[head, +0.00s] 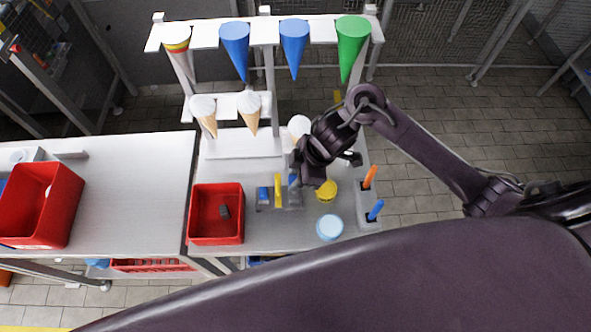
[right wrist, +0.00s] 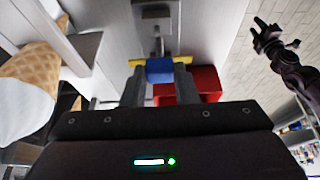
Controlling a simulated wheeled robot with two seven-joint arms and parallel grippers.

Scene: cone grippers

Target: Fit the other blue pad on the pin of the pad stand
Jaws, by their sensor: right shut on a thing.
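The grey pad stand (head: 291,205) is on the table right of the red bin, with a yellow upright part (head: 278,187) at its middle. One blue pad (head: 263,194) is at its left side. My right gripper (head: 293,179) is over the stand's right side, shut on the other blue pad (right wrist: 160,71). In the right wrist view this pad sits between the fingers, in front of a yellow bar (right wrist: 187,60). The pin and any contact with it are hidden. My left gripper (right wrist: 268,35) shows small at the upper right of the right wrist view; its jaw opening is unclear.
A red bin (head: 236,238) holding a dark item stands left. A yellow thing (head: 326,190), a pale-blue round lid (head: 329,227) and holders with orange (head: 370,176) and blue (head: 375,210) handles are right. Cones hang on racks behind, including a white-topped cone (head: 299,127) near my gripper.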

